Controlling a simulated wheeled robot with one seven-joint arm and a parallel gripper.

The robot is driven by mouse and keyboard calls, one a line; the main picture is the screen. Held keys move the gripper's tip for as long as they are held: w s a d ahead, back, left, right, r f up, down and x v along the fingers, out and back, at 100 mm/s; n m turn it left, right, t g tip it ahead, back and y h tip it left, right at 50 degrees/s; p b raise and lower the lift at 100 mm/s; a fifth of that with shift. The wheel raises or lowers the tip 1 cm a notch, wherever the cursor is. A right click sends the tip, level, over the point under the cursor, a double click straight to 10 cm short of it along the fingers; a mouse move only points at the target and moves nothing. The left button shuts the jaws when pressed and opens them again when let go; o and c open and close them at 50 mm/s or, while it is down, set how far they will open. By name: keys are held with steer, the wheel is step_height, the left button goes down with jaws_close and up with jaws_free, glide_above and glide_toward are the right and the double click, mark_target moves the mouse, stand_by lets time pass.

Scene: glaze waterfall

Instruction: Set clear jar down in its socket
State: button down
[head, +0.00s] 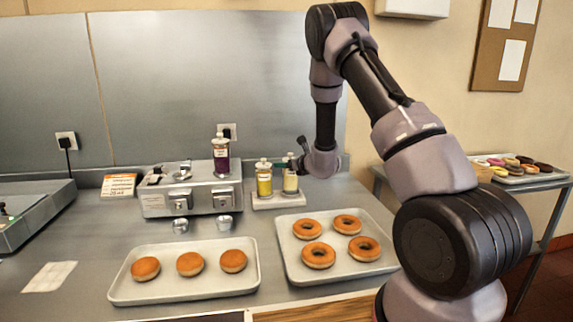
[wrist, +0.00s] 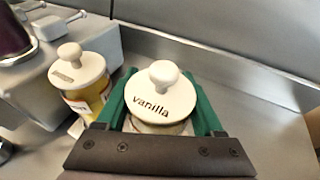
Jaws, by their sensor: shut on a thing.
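The clear jar, with a white knobbed lid marked "vanilla" (wrist: 163,100), is between the green fingers of my gripper (wrist: 166,112). In the head view the jar (head: 290,183) has pale contents and looks upright at the right end of a white holder (head: 275,201). My gripper (head: 296,163) is shut on it from the right. I cannot tell whether its base rests in the socket, which is hidden. A yellow jar (head: 264,180) stands just left on the same holder; it also shows in the wrist view (wrist: 82,80).
A steel machine (head: 165,202) with a purple jar (head: 221,158) stands left of the holder. Two small metal cups (head: 224,222) sit before it. Trays of doughnuts (head: 285,262) and round buns (head: 120,290) lie in front. The counter behind the holder is clear.

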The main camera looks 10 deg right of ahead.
steer(key=shift+f, duration=0.45)
stand_by(0.4)
jaws_free()
steer(key=shift+s, duration=0.1)
steer(key=v, duration=1)
steer(key=s+a+r+n+g+y, duration=0.3)
steer(key=s+a+r+n+g, duration=0.15)
steer(key=s+r+n, duration=0.45)
steer(key=s+a+r+n+g+y, duration=0.3)
steer(key=s+a+r+n, duration=0.25)
steer(key=s+r, duration=0.4)
steer(key=s+d+r+n+h, duration=0.3)
steer(key=s+d+n+h, duration=0.2)
steer(key=s, duration=0.3)
steer(key=s+d+r+n+t+h, duration=0.1)
steer(key=s+d+r+n+h, duration=0.3)
steer(key=s+d+n, duration=0.4)
steer(key=shift+s+r+h, duration=0.15)
steer(key=shift+r+h, duration=0.05)
steer(key=shift+h, duration=0.2)
